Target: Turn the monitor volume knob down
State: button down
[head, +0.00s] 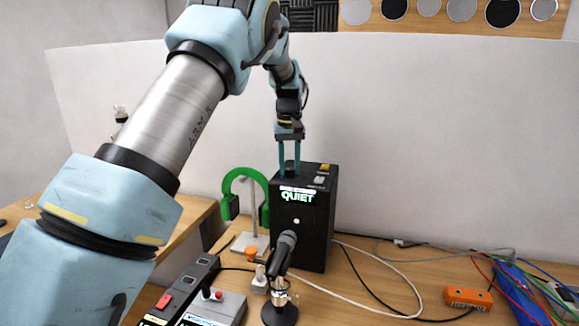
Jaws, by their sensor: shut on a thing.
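The monitor is a black box (314,238) standing on the wooden table, with a lit green "QUIET" label on its front. The volume knob (290,166) is a small dark knob on the top face, near the left side. My gripper (290,163) points straight down from above with its two teal fingers on either side of the knob. It is shut on the knob. The knob is partly hidden by the fingers, and its pointer mark cannot be made out.
A microphone (283,252) on a stand is in front of the monitor. Green headphones (240,180) hang on a stand to its left. A yellow switch (325,167) is on the monitor's top. Cables (385,270) and an orange box (467,297) lie to the right.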

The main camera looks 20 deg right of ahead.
aim_at(289, 168)
jog(key=shift+n, duration=1.5)
jog(key=c, duration=0.5)
grip_release()
notch_tip(289, 168, up, 11)
jog(key=b, duration=0.3)
jog(key=shift+f, duration=0.1)
